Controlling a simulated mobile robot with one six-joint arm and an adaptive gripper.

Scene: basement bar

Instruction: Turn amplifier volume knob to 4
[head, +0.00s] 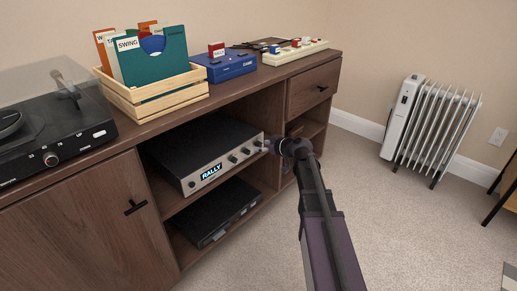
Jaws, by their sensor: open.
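The amplifier (203,140) is a black box with a silver front, standing on the upper shelf of the wooden cabinet. Its lit display (211,172) reads "RALLY". A small knob (192,184) is left of the display, and several knobs (246,151) are in a row to its right. Labels and knob settings are too small to read. My gripper (267,146) is at the right end of the amplifier's front, close to the rightmost knob (258,143). It is open. I cannot tell whether it touches that knob, and the arm hides what lies behind it.
The cabinet's wooden upright (270,170) stands just right of the amplifier. A second black device (214,217) is on the shelf below. A turntable (55,135), a record crate (155,98) and a blue box (228,65) are on top.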

